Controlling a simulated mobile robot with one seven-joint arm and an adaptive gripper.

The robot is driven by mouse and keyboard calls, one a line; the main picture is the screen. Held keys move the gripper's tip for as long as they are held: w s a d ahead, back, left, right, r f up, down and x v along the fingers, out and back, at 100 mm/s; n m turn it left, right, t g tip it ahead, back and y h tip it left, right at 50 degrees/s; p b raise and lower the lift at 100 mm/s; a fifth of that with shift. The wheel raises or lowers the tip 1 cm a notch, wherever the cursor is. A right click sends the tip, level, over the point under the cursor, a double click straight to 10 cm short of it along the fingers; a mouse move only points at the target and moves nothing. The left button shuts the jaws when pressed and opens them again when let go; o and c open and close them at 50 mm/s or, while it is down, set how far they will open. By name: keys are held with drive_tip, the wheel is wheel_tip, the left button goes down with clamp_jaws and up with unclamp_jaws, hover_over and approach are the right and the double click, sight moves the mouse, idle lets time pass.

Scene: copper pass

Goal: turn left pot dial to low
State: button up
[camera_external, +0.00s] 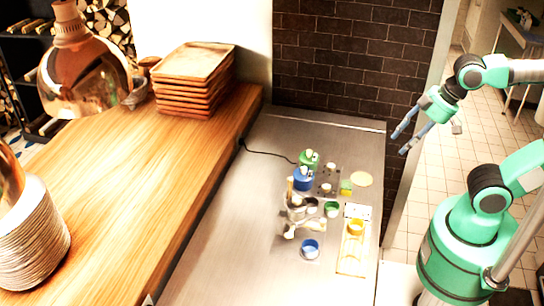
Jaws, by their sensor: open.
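A blue pot (304,180) and a green pot (307,158) stand close together on the steel counter. Beside them is a grey panel with two pale round knobs: one knob (325,188) is by the blue pot, the other knob (330,167) by the green pot. Their settings are too small to read. My gripper (400,142) is open and empty, with its two blue-grey fingers apart. It hangs in the air at the right, above and well away from the pots and knobs.
Small cups and pale stands (297,222), a blue bowl (310,248) and an orange cup on a tray (352,265) crowd the steel counter (220,215). A yellow-green block (346,187) lies near the knobs. Stacked wooden trays (195,75) stand on the wooden counter. A brick wall stands behind.

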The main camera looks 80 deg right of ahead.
drive_tip(key=w+n+g+p, duration=0.2)
drive_tip(key=w+p, duration=0.2)
drive_tip(key=w, duration=0.4)
drive_tip(key=n+g+p, duration=0.3)
drive_tip(key=n+p, duration=0.4)
drive_tip(key=p, duration=0.1)
hover_over(327, 186)
wheel_tip(327, 186, down, 12)
drive_tip(key=shift+r, duration=0.2)
drive_tip(key=shift+f, duration=0.1)
drive_tip(key=shift+f+b, duration=0.7)
drive_tip(key=shift+f, duration=6.1)
drive_tip(key=shift+c, duration=0.2)
clamp_jaws()
